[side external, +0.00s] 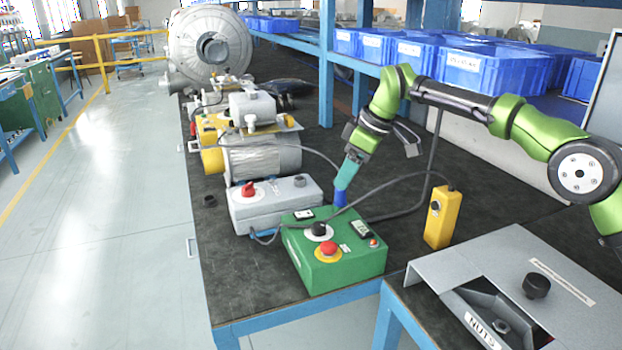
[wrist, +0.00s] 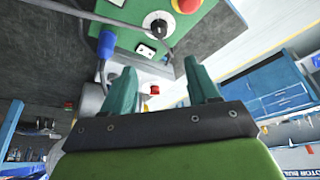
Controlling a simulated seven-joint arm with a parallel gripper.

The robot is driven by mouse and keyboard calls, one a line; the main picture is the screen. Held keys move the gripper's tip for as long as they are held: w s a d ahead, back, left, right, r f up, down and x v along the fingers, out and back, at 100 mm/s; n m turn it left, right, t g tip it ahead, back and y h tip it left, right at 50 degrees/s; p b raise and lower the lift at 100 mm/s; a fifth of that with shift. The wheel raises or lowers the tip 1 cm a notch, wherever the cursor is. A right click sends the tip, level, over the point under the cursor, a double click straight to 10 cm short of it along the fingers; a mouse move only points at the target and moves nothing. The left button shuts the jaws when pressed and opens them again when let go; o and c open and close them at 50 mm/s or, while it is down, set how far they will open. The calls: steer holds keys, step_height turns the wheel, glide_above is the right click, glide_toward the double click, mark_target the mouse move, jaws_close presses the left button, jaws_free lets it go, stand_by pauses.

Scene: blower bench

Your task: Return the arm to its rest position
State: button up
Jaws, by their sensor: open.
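My gripper (side external: 345,183) hangs over the dark bench just behind the green control box, with its teal fingers pointing down, close to a blue plug (side external: 340,200). In the wrist view, the two teal fingers (wrist: 160,90) are apart with nothing between them. My green and black arm reaches in from the right edge of the side view. The green control box (side external: 340,262) has a red button, a black knob and a small display. It shows at the top of the wrist view (wrist: 125,12). I cannot tell whether the fingers touch the plug.
A grey box with a red switch (side external: 275,203), a motor (side external: 262,158) and a large blower (side external: 209,45) stand along the bench. A yellow pendant (side external: 439,218) stands at right, near a grey nuts bin (side external: 510,265). Cables loop around the gripper. Blue crates (side external: 490,70) line the shelf behind.

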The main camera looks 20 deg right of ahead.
steer(key=shift+s+d+r, duration=0.15)
steer(key=shift+d+r, duration=0.05)
steer(key=shift+r, duration=0.4)
steer(key=s+d+m+t, duration=0.1)
steer(key=s+d+m, duration=0.3)
steer(key=s, duration=0.7)
steer(key=s+d+m+t, duration=0.1)
steer(key=s+d+m, duration=0.3)
steer(key=s, duration=0.8)
steer(key=s+d+m+t+h, duration=0.1)
steer(key=s+d+m, duration=0.4)
steer(key=s, duration=0.7)
steer(key=shift+s+f+t, duration=0.15)
steer(key=shift+t, duration=0.35)
